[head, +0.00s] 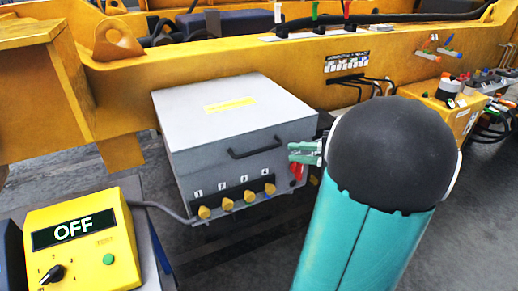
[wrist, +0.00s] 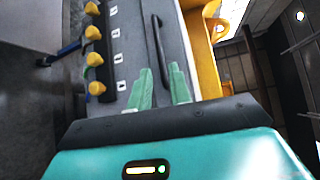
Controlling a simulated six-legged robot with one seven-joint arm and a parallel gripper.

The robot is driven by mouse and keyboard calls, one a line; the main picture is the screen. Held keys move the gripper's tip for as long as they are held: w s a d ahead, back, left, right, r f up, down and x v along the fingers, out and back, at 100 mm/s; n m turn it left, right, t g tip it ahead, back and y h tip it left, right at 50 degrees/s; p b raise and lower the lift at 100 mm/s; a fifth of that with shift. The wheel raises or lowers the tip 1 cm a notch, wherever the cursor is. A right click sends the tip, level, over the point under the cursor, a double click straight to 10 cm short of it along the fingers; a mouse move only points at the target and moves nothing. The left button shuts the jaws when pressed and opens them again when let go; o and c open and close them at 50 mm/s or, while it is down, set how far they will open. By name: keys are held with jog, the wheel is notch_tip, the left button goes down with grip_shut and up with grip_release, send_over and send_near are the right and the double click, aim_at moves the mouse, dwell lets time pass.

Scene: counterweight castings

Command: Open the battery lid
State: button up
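The battery box is a grey case with a flat lid (head: 235,110) bearing a yellow label in the head view. The lid is closed. A black bar handle (head: 256,147) is on its front, and it also shows in the wrist view (wrist: 158,40). My gripper (head: 292,152) is at the box's right front corner, just right of the handle's right end. In the wrist view its two green fingers (wrist: 161,68) are apart, with the near end of the handle showing between them. Whether they touch the handle I cannot tell. My arm hides the floor behind it.
Several yellow knobs (head: 228,205), numbered, line the box's lower front. A red part (head: 296,171) is at its right side. A yellow control panel (head: 83,240) reading OFF stands front left. A yellow machine frame (head: 200,65) runs behind the box. Cables and connectors lie at right.

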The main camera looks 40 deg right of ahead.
aim_at(260, 150)
jog(key=x, duration=1)
jog(key=shift+w+a+f, duration=0.15)
jog(key=shift+w, duration=0.05)
grip_shut()
